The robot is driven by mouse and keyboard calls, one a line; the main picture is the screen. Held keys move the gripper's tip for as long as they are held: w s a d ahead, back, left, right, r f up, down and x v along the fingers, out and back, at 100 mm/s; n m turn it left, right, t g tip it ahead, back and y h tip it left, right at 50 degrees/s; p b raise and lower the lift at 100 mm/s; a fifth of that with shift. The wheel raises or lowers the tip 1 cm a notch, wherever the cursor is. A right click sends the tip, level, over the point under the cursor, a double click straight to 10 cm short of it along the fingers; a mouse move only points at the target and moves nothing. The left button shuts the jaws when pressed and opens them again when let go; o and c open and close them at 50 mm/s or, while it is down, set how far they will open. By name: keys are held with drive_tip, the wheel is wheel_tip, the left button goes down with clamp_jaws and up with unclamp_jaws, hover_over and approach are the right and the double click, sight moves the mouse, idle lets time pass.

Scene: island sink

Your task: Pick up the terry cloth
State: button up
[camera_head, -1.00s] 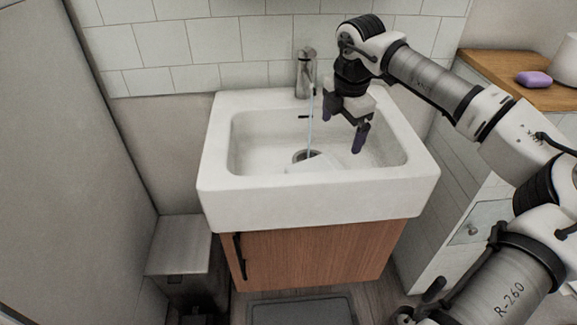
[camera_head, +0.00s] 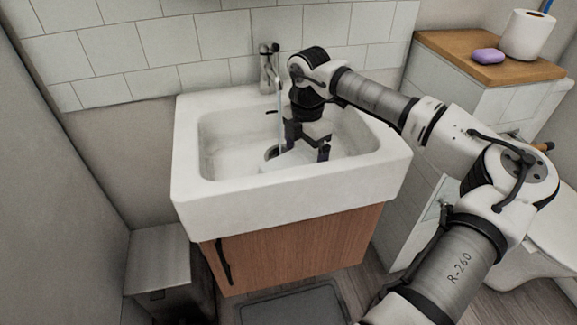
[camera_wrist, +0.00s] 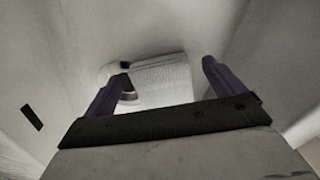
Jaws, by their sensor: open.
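The terry cloth (camera_wrist: 163,80) is a white ribbed piece lying on the bottom of the sink, seen between my fingers in the wrist view. In the head view a pale patch of the cloth (camera_head: 287,160) shows beside the drain, faint against the white basin. My gripper (camera_head: 306,153) is open and down inside the basin, above the cloth. In the wrist view its two purple fingers (camera_wrist: 161,85) stand apart, with the cloth between and beyond them. Whether the fingertips touch the cloth I cannot tell.
The white sink (camera_head: 290,195) has raised walls around my gripper. A faucet (camera_head: 268,68) stands at the back with water running down. The dark drain (camera_head: 271,153) is beside the cloth. A wooden counter (camera_head: 475,66) at the right holds purple soap (camera_head: 487,56) and a paper roll (camera_head: 527,36).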

drive_tip(key=shift+f, duration=0.65)
drive_tip(key=shift+c, duration=0.4)
drive_tip(key=c, duration=1.1)
drive_tip(key=shift+o, duration=0.2)
drive_tip(key=shift+r, duration=0.1)
wheel_tip(320, 180, up, 20)
